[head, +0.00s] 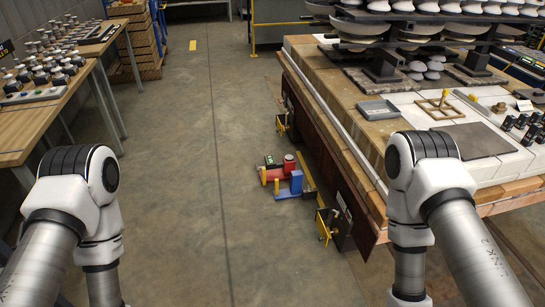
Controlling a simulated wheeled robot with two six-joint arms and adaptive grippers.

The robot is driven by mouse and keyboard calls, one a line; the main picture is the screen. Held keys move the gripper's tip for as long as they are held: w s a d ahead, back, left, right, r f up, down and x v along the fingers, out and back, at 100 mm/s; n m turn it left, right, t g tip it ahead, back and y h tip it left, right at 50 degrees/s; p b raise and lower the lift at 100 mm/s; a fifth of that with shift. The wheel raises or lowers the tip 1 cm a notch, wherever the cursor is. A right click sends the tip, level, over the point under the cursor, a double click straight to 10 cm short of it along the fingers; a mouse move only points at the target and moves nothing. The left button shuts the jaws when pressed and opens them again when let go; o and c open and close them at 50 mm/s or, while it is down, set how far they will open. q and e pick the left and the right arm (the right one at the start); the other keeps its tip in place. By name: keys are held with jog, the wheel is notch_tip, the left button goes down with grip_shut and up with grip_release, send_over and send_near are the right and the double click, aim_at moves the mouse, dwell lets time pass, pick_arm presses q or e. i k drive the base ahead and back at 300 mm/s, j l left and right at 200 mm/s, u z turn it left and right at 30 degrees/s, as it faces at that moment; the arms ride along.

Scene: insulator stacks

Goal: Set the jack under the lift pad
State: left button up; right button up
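On the floor beside the big kiln-like table, a small group of jack-like tools lies together. It has a red body (283,171) with a round red top and a blue body (296,184) with yellow parts. I cannot tell which of them is the jack. A yellow bracket (325,224) sits low by the near corner of the table, next to a dark box. Another yellow bracket (281,122) is farther along the same side. Either may be a lift pad; this view does not settle it. Both my arms show at the bottom, but their grippers are out of view.
The heavy brick-topped table (380,131) fills the right, with insulator stacks (385,62), a grey tray (377,110) and a wooden frame (440,107) on it. A wooden bench (40,118) with several small items stands left.

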aim_at(288, 165)
jog(key=i+j+z, duration=0.1)
jog(key=i+j, duration=0.2)
jog(key=i, duration=0.15)
jog(key=i+j+z, duration=0.15)
jog(key=i+j, duration=0.55)
jog(key=i, duration=0.25)
jog(key=i+j, duration=0.3)
jog(key=i, duration=0.25)
jog(key=i+j+z, duration=0.1)
jog(key=i+j, duration=0.2)
jog(key=i, duration=0.25)
jog(key=i+j, duration=0.35)
jog(key=i, duration=0.2)
